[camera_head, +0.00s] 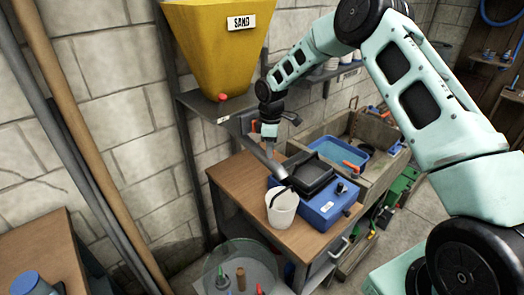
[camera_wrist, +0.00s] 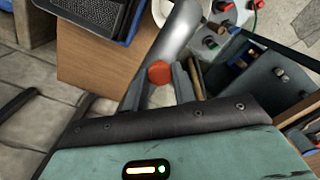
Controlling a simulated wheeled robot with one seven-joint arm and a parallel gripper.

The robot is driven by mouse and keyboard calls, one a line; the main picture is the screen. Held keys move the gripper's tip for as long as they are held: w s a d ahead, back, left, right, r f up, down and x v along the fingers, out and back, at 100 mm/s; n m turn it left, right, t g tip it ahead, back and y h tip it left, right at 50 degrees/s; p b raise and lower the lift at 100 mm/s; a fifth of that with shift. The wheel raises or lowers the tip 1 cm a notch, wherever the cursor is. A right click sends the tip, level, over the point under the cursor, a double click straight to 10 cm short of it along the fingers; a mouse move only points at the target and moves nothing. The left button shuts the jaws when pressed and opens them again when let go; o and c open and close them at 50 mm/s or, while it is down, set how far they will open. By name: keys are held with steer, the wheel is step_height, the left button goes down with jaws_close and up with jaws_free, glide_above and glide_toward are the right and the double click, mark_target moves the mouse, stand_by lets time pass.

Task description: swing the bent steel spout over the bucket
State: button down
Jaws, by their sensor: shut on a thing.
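The bent steel spout (camera_head: 267,160) is a grey tube that slants down to the right below my gripper (camera_head: 268,142). Its lower end shows just above the far rim of the white bucket (camera_head: 282,211), which stands on the brown wooden bench top. In the wrist view the spout (camera_wrist: 174,38) runs up to the top edge and overlaps the pale bucket rim (camera_wrist: 157,12). I cannot tell exactly how far its mouth reaches over the bucket. My gripper (camera_wrist: 161,86) is shut on the spout's round orange knob (camera_wrist: 160,72), between the two fingers.
A blue box (camera_head: 322,208) with a black tray (camera_head: 306,174) sits right beside the bucket. A yellow sand hopper (camera_head: 215,45) hangs above left. A stone sink (camera_head: 365,128) lies behind right. A round tub (camera_head: 210,268) stands on the floor in front. The bench's left part is bare.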

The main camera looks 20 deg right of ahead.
steer(key=shift+w+d+n, duration=0.2)
steer(key=shift+d+n, duration=0.1)
steer(key=shift+d, duration=0.2)
steer(key=c, duration=1.1)
jaws_free()
steer(key=shift+c, duration=0.2)
steer(key=shift+r, duration=0.15)
step_height(320, 180, up, 17)
steer(key=b, duration=0.4)
steer(key=shift+b, duration=0.35)
steer(key=shift+r, duration=0.1)
